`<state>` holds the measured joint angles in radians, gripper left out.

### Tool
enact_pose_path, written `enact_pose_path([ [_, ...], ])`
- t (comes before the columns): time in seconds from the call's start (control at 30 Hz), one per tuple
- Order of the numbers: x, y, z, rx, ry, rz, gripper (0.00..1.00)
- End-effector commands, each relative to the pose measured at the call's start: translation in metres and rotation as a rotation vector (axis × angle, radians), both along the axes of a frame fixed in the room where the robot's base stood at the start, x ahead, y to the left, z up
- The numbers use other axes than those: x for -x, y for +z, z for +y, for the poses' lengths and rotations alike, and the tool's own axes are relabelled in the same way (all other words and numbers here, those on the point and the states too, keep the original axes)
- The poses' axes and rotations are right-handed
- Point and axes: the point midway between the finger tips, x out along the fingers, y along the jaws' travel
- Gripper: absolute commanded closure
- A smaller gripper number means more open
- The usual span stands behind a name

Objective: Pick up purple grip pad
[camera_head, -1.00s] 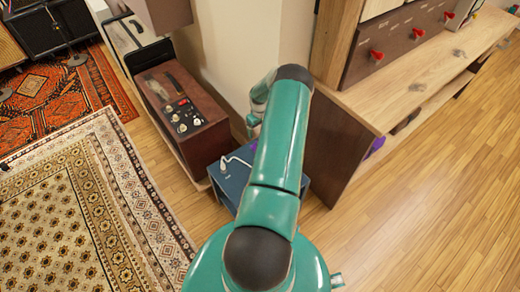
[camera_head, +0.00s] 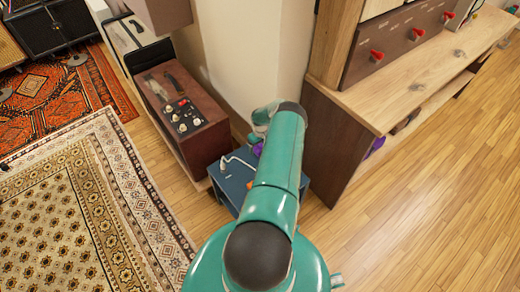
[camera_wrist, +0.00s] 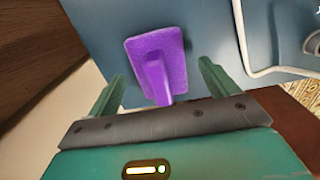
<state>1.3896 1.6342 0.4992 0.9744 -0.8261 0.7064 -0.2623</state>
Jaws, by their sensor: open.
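The purple grip pad (camera_wrist: 172,48) shows in the wrist view as a flat rounded plate with a narrower handle pointing towards my gripper. It is against a blue surface. My gripper (camera_wrist: 161,80) is open, with one teal finger on each side of the pad's handle and visible gaps on both sides. Nothing is held. In the head view, a bit of purple (camera_head: 257,149) shows beside my arm above the blue cabinet (camera_head: 229,181); my arm hides much of that area.
A white cable (camera_wrist: 243,50) runs on the blue surface, right of the pad. A brown amp (camera_head: 185,115) stands left of the cabinet. A wooden shelf unit (camera_head: 340,135) stands close on the right, with another purple item (camera_head: 377,144). The wood floor at right is clear.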

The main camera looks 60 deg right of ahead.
Motion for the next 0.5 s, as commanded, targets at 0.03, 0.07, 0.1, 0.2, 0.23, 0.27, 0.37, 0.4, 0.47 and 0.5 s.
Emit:
enact_pose_path([
  [0.03, 0.0001, -0.0039, 0.0004, -0.001, -0.001, 0.0, 0.15],
  [0.07, 0.0001, -0.0049, 0.0003, 0.0, -0.001, 0.0, 0.15],
  [0.1, 0.0002, -0.0057, 0.0, 0.0, -0.001, 0.0, 0.15],
  [0.2, 0.0002, -0.0058, -0.0002, 0.001, 0.0, 0.0, 0.15],
  [0.23, 0.0002, -0.0057, -0.0002, 0.001, 0.0, 0.0, 0.15],
  [0.27, 0.0002, -0.0057, -0.0001, 0.001, 0.0, 0.0, 0.15],
  [0.37, 0.0002, -0.0057, -0.0001, 0.001, 0.0, 0.0, 0.26],
  [0.4, 0.0001, -0.0057, 0.0, 0.001, 0.0, 0.0, 0.34],
  [0.47, 0.0001, -0.0057, 0.0, 0.001, 0.0, 0.0, 0.46],
  [0.5, 0.0002, -0.0056, 0.0, 0.001, 0.0, 0.0, 0.54],
])
